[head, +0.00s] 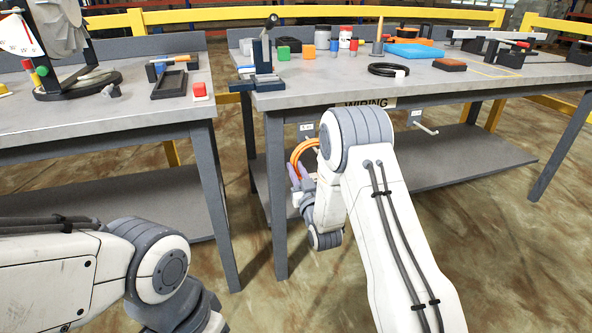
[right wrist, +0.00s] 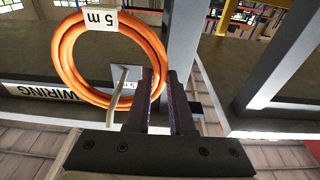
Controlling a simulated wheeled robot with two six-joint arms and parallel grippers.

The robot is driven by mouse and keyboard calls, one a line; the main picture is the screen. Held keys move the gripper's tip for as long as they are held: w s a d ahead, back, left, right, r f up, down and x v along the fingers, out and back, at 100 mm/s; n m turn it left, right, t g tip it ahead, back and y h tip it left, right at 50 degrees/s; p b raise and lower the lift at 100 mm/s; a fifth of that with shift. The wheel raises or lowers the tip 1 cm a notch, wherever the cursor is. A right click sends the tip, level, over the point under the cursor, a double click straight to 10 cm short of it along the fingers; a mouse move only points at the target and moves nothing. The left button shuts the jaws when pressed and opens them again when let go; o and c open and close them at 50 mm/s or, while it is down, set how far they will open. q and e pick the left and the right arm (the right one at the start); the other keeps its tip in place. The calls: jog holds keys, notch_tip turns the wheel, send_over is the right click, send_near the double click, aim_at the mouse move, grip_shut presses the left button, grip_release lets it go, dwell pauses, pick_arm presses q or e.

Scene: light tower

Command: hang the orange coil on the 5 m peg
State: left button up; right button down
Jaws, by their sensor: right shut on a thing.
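The orange coil (head: 300,150) is at the front of the right bench, below its top. My right gripper (head: 296,175) is shut on its side. In the right wrist view the coil (right wrist: 66,62) carries a "5 m" card (right wrist: 86,20), and my gripper's dark fingers (right wrist: 160,85) meet its right side. A pale peg (right wrist: 121,100) shows inside the ring, and its free end crosses in front of the ring's lower edge. A white card (head: 306,127) at this peg is too small to read. My left gripper is out of view.
A second peg (head: 426,129) with a card stands to the right, past the "WIRING" sign (head: 370,103). A bench leg (head: 275,195) is close to my right gripper. The right bench top (head: 330,95) holds a black coil (head: 388,70) and several blocks.

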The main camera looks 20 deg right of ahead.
jog(key=c, duration=0.7)
grip_release()
jog(key=s+f+p, duration=0.1)
jog(key=s+f, duration=0.1)
jog(key=s, duration=0.8)
jog(key=a+n+g+y, duration=0.2)
jog(key=a+g, duration=0.3)
jog(key=a, duration=0.3)
jog(key=s+a+n+g, duration=0.2)
jog(key=s+a+g, duration=0.4)
jog(key=s+a, duration=0.2)
jog(key=s+d+r+n+g+h, duration=0.1)
jog(key=s+r+g, duration=0.15)
jog(key=s, duration=0.65)
jog(key=s+r+n+g+p, duration=0.1)
jog(key=s+g, duration=0.2)
jog(key=s, duration=0.5)
jog(key=s+d+r+n+g+h, duration=0.1)
jog(key=s+r+g, duration=0.15)
jog(key=s, duration=0.65)
notch_tip(320, 180, up, 33)
jog(key=p, duration=3.3)
jog(key=shift+a+g+p, duration=0.25)
jog(key=shift+g+p, duration=0.15)
